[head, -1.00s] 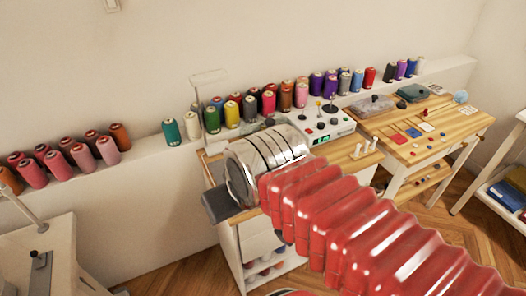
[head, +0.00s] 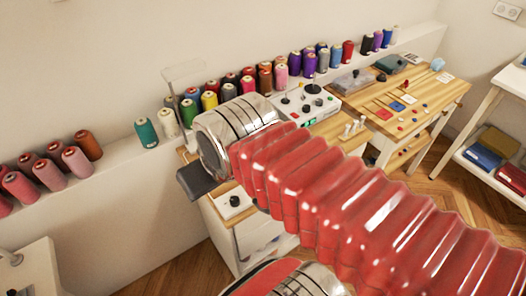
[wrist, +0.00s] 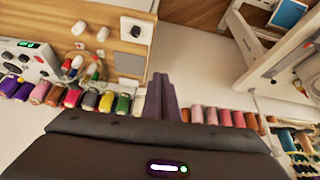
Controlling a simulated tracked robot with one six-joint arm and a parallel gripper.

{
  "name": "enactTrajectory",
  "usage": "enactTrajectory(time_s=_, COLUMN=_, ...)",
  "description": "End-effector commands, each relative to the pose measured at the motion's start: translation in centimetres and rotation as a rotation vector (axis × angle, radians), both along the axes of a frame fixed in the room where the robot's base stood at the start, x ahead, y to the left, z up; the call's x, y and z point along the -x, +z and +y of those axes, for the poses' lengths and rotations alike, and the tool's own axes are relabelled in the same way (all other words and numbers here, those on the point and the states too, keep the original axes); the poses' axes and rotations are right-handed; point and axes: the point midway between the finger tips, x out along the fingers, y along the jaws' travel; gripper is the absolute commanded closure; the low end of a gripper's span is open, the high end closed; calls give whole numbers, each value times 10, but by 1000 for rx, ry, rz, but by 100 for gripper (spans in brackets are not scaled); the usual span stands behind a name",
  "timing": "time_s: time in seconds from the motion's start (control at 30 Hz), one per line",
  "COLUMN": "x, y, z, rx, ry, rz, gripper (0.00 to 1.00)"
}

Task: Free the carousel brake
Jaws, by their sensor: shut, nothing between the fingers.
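A small white box with a black knob (head: 234,202) sits on the wooden bench beside my gripper in the head view. The same knobbed box seems to show in the wrist view (wrist: 136,32), ahead and left of my fingers. I cannot tell for sure that it is the carousel brake. A white control box (head: 305,104) with knobs, levers and a green display stands further right on the bench; it also shows in the wrist view (wrist: 27,60). My gripper (wrist: 162,97) is shut and empty, its dark fingers together. In the head view its fingertips are not clear.
Several thread spools (head: 210,100) line the white ledge behind the bench. White pegs (head: 352,128) stand right of the control box. A second wooden table (head: 430,98) holds small parts. A white shelf (head: 500,100) stands at far right. My red arm hides much of the bench.

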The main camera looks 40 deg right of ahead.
Motion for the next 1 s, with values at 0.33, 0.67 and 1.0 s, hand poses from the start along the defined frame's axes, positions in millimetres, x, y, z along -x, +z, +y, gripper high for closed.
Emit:
enactTrajectory(time_s=0.33, x=-5, y=-8, z=-8, rx=-48, ry=-68, rz=58, gripper=100)
enactTrajectory(time_s=0.67, x=-25, y=-35, z=-36, rx=-246, ry=-309, rz=240, gripper=100)
enactTrajectory(time_s=1.0, x=-48, y=-64, z=-74, rx=-509, ry=-575, rz=393, gripper=100)
